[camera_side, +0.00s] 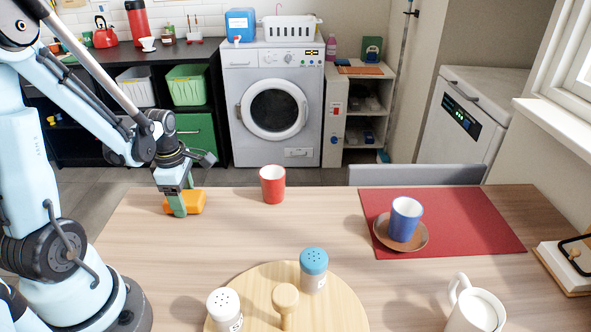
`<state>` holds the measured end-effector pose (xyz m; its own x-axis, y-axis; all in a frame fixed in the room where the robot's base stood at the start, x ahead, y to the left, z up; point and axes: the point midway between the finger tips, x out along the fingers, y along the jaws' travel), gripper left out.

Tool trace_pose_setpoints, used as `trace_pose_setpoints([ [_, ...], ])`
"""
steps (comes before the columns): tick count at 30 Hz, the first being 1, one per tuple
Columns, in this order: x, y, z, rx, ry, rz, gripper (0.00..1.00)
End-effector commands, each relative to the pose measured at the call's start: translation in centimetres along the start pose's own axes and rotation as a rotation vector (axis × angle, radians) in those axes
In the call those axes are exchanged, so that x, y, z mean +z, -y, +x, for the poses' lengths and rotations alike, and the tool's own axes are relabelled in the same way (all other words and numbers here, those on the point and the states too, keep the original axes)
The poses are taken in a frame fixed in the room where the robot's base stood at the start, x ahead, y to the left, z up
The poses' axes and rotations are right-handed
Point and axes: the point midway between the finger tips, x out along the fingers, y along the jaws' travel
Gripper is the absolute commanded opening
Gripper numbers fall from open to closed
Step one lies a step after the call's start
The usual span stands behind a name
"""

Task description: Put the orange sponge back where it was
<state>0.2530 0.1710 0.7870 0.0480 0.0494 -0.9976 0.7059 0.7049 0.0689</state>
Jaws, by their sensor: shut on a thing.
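The orange sponge (197,201) is at the far left part of the wooden table, near its back edge. My gripper (178,205) points down at the sponge's left end and is shut on it. One green-grey finger shows in front of the sponge; the other finger is hidden. The sponge is at or very close to the table top; I cannot tell whether it touches.
A red cup (272,184) stands to the right of the sponge. A blue cup (404,219) is on a brown saucer (381,240) on a red mat (487,231). A round board (257,285) with shakers is in front. The table (180,262) between is clear.

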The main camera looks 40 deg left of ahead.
Motion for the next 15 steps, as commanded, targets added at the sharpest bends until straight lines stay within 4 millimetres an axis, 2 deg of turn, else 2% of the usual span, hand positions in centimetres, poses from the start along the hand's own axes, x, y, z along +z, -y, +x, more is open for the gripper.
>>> trace_pose_setpoints([
  [3,0.01,0.00,0.32,0.000,0.000,0.000,0.32],
  [4,0.01,0.00,0.27,0.000,0.000,0.000,0.69],
  [8,0.01,0.01,0.26,0.000,0.000,0.000,0.89],
  [15,0.00,0.01,0.25,0.000,0.000,0.000,0.90],
])
